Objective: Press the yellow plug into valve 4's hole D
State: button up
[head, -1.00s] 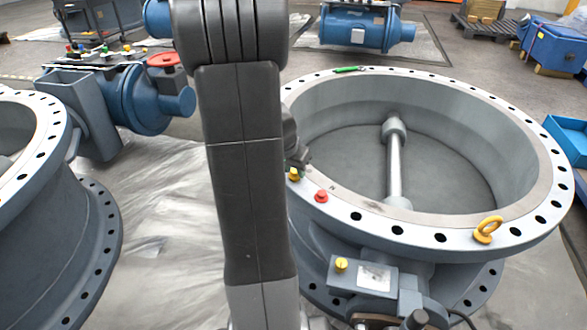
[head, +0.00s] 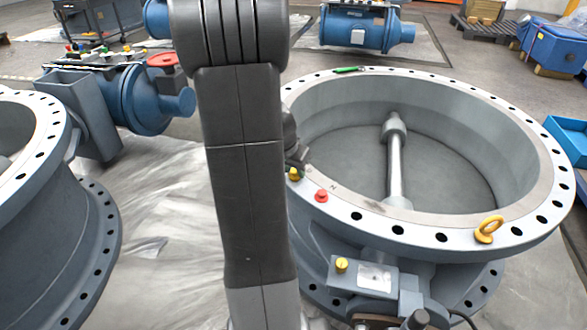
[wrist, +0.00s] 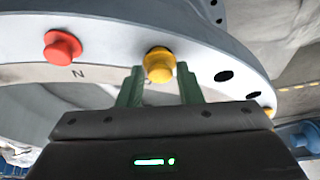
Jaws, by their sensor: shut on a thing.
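The yellow plug (head: 294,175) is at the left part of the rim of the large grey valve (head: 440,222), at the flange's top face. In the wrist view the yellow plug (wrist: 159,64) stands between the two green fingers of my gripper (wrist: 159,76), which is shut on it. Its lower end is hidden, so I cannot tell how deep it sits in a hole. A red plug (head: 321,196) sits in the rim beside it, and it also shows in the wrist view (wrist: 62,47) near a letter N. No valve number or hole letter D is readable.
A yellow lifting eye (head: 487,230) stands on the rim at right, and a green pen-like object (head: 350,69) lies on the far rim. Open bolt holes (wrist: 223,76) line the flange. A second grey valve (head: 40,230) stands at left. My arm blocks the middle of the head view.

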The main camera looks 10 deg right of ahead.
jog(key=shift+f, duration=0.2)
jog(key=shift+f+b, duration=0.4)
jog(key=shift+b, duration=0.25)
jog(key=o, duration=1.5)
jog(key=shift+o, duration=0.2)
jog(key=shift+r, duration=0.15)
jog(key=shift+r+p, duration=2.35)
jog(key=shift+r, duration=0.6)
